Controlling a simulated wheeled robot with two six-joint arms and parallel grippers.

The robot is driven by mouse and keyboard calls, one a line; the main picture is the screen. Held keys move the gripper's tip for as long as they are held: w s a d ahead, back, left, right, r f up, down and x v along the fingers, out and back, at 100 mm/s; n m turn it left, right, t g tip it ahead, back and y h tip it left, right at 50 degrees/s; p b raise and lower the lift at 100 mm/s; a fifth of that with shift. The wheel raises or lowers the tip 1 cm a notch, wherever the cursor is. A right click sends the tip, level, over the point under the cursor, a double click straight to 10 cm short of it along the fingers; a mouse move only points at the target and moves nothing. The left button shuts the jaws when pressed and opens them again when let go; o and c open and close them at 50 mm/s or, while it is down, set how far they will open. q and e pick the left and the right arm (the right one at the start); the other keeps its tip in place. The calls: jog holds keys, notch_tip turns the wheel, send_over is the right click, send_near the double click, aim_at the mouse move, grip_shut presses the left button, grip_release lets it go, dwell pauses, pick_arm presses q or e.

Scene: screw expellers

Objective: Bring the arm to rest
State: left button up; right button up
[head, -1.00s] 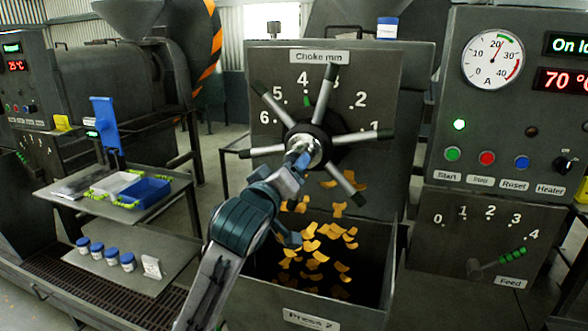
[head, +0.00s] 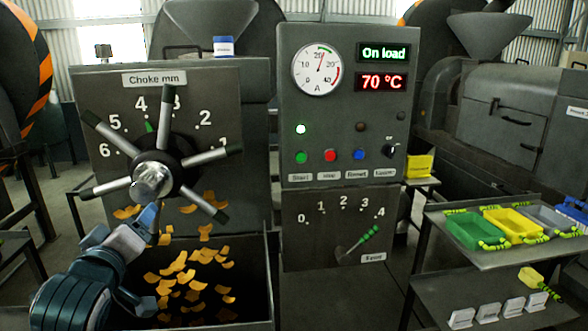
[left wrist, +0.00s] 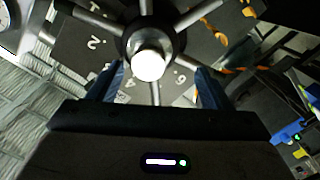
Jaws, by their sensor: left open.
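My left gripper (head: 147,216) is just below and in front of the choke handwheel's hub (head: 152,180) in the head view. In the left wrist view its two blue fingers (left wrist: 158,85) are spread wide, with the bright hub end (left wrist: 149,64) between and beyond them. Nothing is held. The handwheel has several grey spokes with black tips, and its green pointer is near 4. Whether the fingers touch the hub is not clear. My right gripper is not in view.
A bin of orange flakes (head: 190,285) is below the wheel. A control panel (head: 345,110) reads "On load" and 70 °C, with a feed lever (head: 358,241) beneath. At right, a rack's upper shelf (head: 465,262) carries green, yellow and grey trays. Floor between is open.

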pick_arm(q)
jog(key=s+d+f+m+g+h, duration=0.1)
jog(key=s+f+m+g, duration=0.1)
jog(key=f, duration=0.6)
jog(key=s+d+f+m+g, duration=0.1)
jog(key=f+g, duration=0.1)
jog(key=f, duration=0.6)
jog(key=s+d+f+m+g+h, duration=0.15)
jog(key=s+f+m+g, duration=0.3)
jog(key=s+f, duration=0.75)
jog(key=s+d+f+m+g+h, duration=0.1)
jog(key=s+d+f+m+g, duration=0.3)
jog(key=s+f, duration=0.8)
jog(key=a+f+n+g, duration=0.1)
jog(key=a+f, duration=0.1)
jog(key=f, duration=1.4)
jog(key=a+f+g, duration=0.1)
jog(key=a+f, duration=0.1)
jog(key=f, duration=1.3)
jog(key=s+a+f+g, duration=0.1)
jog(key=s+f, duration=1.6)
jog(key=f, duration=0.2)
jog(key=shift+s, duration=0.35)
jog(key=shift+f, duration=0.1)
jog(key=shift+c, duration=0.4)
